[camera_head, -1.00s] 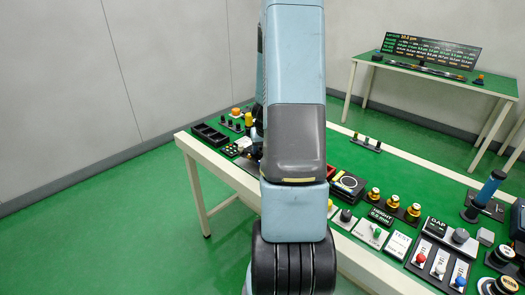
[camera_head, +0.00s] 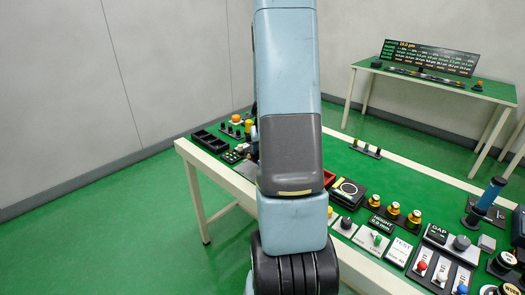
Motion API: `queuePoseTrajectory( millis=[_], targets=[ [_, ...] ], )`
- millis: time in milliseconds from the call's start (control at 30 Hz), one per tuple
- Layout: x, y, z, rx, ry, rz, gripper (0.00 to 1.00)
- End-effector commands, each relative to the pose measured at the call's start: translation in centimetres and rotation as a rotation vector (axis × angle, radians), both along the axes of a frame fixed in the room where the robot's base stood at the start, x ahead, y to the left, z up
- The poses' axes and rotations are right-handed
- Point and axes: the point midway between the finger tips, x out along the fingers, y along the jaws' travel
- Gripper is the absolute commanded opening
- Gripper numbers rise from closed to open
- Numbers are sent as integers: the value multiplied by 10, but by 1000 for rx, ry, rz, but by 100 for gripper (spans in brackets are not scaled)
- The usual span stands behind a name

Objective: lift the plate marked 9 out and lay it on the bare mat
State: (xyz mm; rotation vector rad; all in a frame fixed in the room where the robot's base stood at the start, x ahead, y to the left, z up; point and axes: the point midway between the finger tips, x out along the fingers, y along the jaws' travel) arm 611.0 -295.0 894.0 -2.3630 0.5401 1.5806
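I cannot make out a plate marked 9 or a bare mat in the head view. My own pale blue and dark grey arm stands upright through the middle of the picture and covers the middle of the green-topped bench (camera_head: 425,178). My gripper is hidden behind the arm, so neither its fingers nor anything in them shows.
A black compartment tray (camera_head: 210,130) lies at the bench's left end. A screen (camera_head: 430,57) stands on a back table.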

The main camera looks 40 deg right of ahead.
Motion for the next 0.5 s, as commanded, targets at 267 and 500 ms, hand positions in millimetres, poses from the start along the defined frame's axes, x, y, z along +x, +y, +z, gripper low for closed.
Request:
queuePoseTrajectory(
  millis=[267,500],
  targets=[
    [1,0,10,-2,-1,2,14],
    [1,0,17,-1,-2,1,14]
  ],
)
